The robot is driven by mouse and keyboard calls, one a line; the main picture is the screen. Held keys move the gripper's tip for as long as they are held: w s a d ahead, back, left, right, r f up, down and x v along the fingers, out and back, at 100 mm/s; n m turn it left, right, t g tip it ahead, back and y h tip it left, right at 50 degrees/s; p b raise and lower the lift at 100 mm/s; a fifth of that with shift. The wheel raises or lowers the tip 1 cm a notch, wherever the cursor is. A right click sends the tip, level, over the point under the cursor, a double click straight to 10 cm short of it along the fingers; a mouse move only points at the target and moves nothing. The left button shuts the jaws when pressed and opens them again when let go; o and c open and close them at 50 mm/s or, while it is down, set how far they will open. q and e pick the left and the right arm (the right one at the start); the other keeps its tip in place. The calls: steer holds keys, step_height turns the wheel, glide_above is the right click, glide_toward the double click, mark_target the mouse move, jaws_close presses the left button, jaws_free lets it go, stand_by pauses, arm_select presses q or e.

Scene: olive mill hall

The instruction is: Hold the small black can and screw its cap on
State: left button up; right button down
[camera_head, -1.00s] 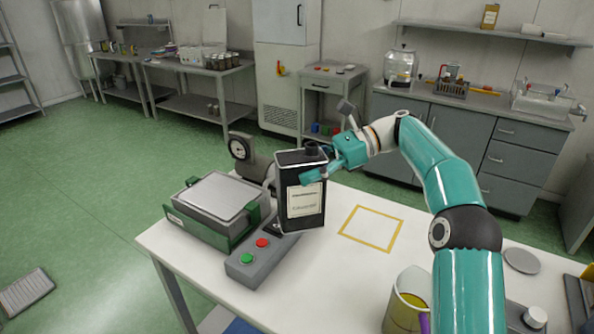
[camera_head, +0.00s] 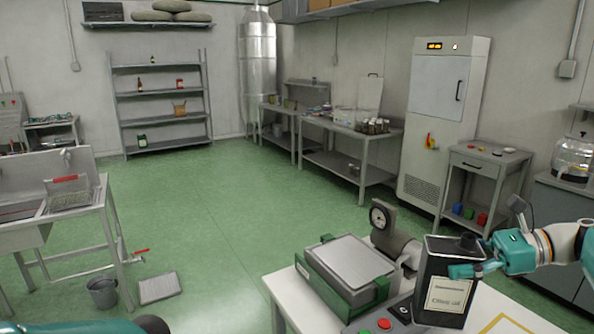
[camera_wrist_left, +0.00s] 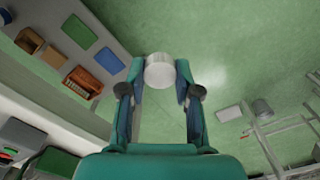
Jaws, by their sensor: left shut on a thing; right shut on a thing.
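The small black can (camera_head: 445,281) with a pale label stands upright at the table's right side in the head view, its dark neck (camera_head: 469,240) on top. My right gripper (camera_head: 482,262) is shut on its upper part, one teal finger across the front. In the left wrist view my left gripper (camera_wrist_left: 160,82) is shut on a pale, round cap (camera_wrist_left: 159,71), held between the fingertips with open floor behind it. The can is not clearly seen in the wrist view. In the head view only parts of my left arm show at the bottom left; its gripper is out of frame.
A yellow outlined square (camera_head: 508,325) lies on the white table (camera_head: 290,291).

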arm_select(q)
steer(key=w+d+f+n, duration=0.1)
steer(key=w+d+f, duration=0.1)
steer(key=w+f, duration=0.3)
steer(key=shift+w+d+f, duration=0.25)
steer(key=shift+w+f, duration=0.1)
steer(key=shift+f, duration=0.4)
arm_select(e)
steer(key=shift+r, duration=0.1)
steer(key=s+a+f+n+g, duration=0.2)
steer(key=s+a+f, duration=0.4)
steer(key=a+f, duration=0.3)
steer(key=s+a+f+n+g, duration=0.2)
steer(key=s+a+f, duration=0.5)
steer(key=a, duration=0.5)
step_height(320, 180, down, 2)
steer(key=shift+f+n+g, duration=0.2)
steer(key=shift+n+g, duration=0.1)
steer(key=shift+g, duration=0.6)
